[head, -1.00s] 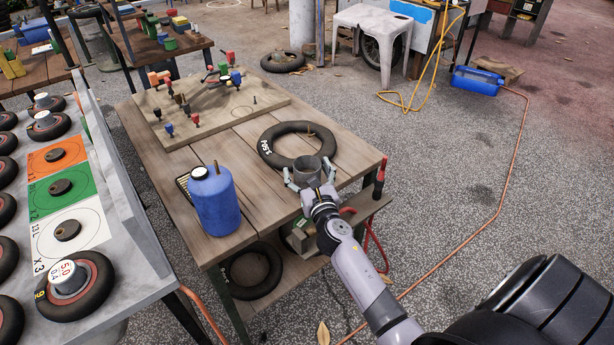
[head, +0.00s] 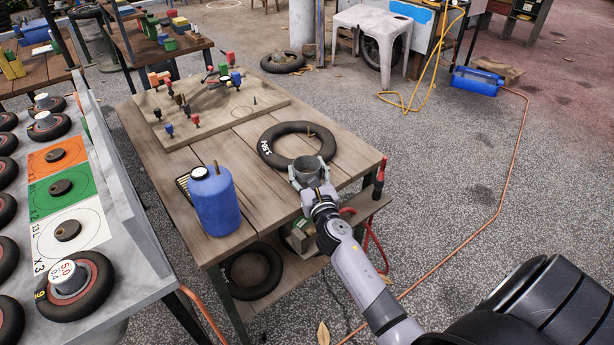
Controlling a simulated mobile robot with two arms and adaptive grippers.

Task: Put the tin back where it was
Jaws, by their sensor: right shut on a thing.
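The tin (head: 308,167) is a small grey open-topped cylinder near the right part of the wooden table (head: 262,208). My right gripper (head: 308,181) is shut on the tin, with a finger on each side of it, and hides its lower front. The tin is just in front of the black tyre lying on the table. I cannot tell whether its base touches the tabletop. My left gripper does not show.
A blue canister (head: 215,201) stands at the table's front left. A black tyre (head: 270,153) lies behind the tin. A pegboard (head: 240,102) with coloured pieces is at the back. A red-handled tool (head: 380,177) stands at the right edge. Bare planks lie mid-table.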

